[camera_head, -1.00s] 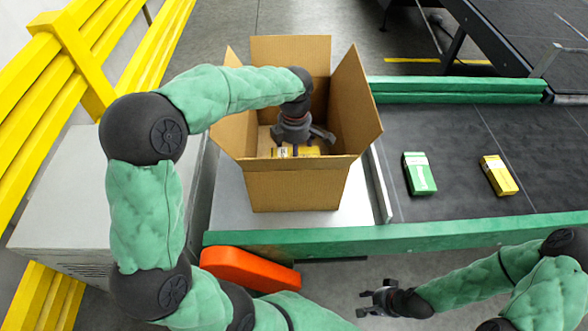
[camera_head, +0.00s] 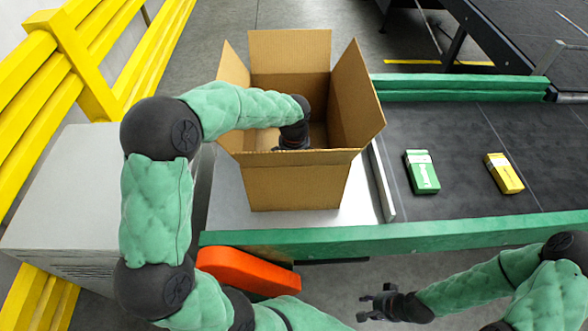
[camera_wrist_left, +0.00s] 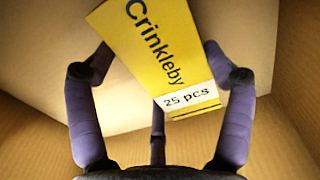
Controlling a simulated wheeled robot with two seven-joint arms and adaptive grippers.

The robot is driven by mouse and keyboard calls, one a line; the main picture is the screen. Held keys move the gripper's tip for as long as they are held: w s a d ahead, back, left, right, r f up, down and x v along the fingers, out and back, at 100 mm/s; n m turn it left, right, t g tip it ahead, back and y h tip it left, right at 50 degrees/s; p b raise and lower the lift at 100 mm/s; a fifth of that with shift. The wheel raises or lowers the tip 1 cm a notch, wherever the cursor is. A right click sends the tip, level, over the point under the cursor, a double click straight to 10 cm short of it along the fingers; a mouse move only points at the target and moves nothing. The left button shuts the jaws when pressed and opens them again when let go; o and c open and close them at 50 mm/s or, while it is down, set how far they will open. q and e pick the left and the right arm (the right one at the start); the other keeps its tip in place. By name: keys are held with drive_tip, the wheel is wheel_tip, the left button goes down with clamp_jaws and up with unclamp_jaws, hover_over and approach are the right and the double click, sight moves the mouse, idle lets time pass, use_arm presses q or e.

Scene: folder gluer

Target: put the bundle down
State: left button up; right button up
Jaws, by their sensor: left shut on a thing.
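The bundle (camera_wrist_left: 165,68) is yellow and reads "Crinkleby" and "25 pcs" in the left wrist view. My left gripper (camera_wrist_left: 158,52) is shut on it, with fingers on both sides. The bundle is tilted in that view, and cardboard shows around it. In the head view my left arm reaches down into an open cardboard box (camera_head: 295,188). The box's front wall hides the bundle and the left fingers there. I cannot tell whether the bundle touches the box floor. My right gripper (camera_head: 364,306) is open and empty, in front of the green rail.
A green-and-white pack (camera_head: 422,174) and a yellow pack (camera_head: 503,174) lie on the dark conveyor (camera_head: 455,130) to the right. A green rail (camera_head: 420,236) runs along the front. A yellow barrier (camera_head: 70,60) stands at the left. The box flaps stand up.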

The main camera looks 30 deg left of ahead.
use_arm(q)
drive_tip(key=shift+f, duration=0.1)
drive_tip(key=o, duration=1.1)
wheel_tip(320, 180, up, 12)
drive_tip(key=p, duration=0.3)
drive_tip(key=shift+p, duration=0.3)
